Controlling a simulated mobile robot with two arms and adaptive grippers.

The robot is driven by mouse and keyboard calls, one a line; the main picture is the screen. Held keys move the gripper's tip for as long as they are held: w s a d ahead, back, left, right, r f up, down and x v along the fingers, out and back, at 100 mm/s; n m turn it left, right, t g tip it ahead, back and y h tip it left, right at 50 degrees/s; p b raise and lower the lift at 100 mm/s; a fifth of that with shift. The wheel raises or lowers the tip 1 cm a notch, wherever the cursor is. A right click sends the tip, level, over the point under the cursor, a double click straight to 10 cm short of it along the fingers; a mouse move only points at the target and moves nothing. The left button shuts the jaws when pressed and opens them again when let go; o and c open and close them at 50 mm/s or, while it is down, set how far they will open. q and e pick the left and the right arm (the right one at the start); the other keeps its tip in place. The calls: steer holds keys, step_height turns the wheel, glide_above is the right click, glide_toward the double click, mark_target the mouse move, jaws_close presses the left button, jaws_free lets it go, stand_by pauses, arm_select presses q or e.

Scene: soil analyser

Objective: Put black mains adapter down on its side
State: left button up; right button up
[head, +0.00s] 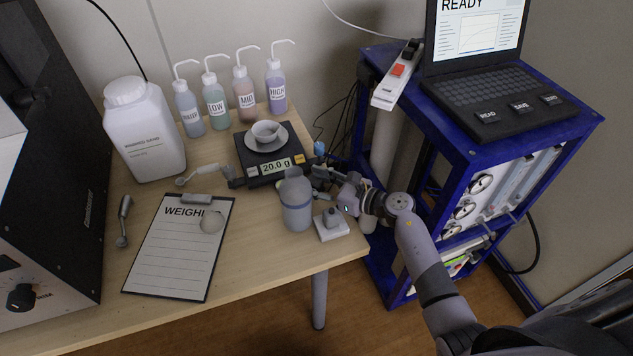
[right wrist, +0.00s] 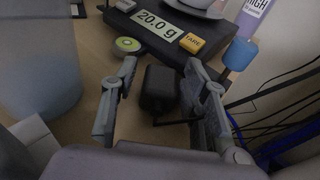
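The black mains adapter (right wrist: 158,88) shows in the right wrist view, standing in front of the scale, with a dark cable at its lower right. My right gripper (right wrist: 160,70) has its fingers spread on either side of it, with visible gaps, so it looks open. Whether the adapter rests on the table is hard to tell. In the head view my right gripper (head: 318,178) reaches in from the right, beside the scale and behind the grey translucent jar (head: 297,205); the adapter is not clearly visible there. My left gripper is not in view.
The scale (head: 271,174) reads 20.0 g and carries a dish. A small white-based device (head: 332,228) stands at the table's right edge. Several wash bottles (head: 243,92) stand behind. A clipboard (head: 180,255) lies left. The blue cart (head: 480,150) holds a laptop; cables hang between table and cart.

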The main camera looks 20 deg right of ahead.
steer(key=shift+o, duration=0.7)
steer(key=shift+s+a+f, duration=0.1)
steer(key=shift+s+f, duration=0.1)
steer(key=shift+f, duration=0.3)
steer(key=shift+s+a+f, duration=0.1)
steer(key=shift+s+f, duration=0.1)
steer(key=shift+f, duration=0.3)
steer(key=shift+s+d+g, duration=0.3)
steer(key=shift+s+d, duration=0.2)
steer(key=r+v, duration=0.1)
steer(key=v, duration=0.9)
steer(key=shift+d+r, duration=0.2)
steer(key=shift+r, duration=0.25)
steer(key=shift+s, duration=0.1)
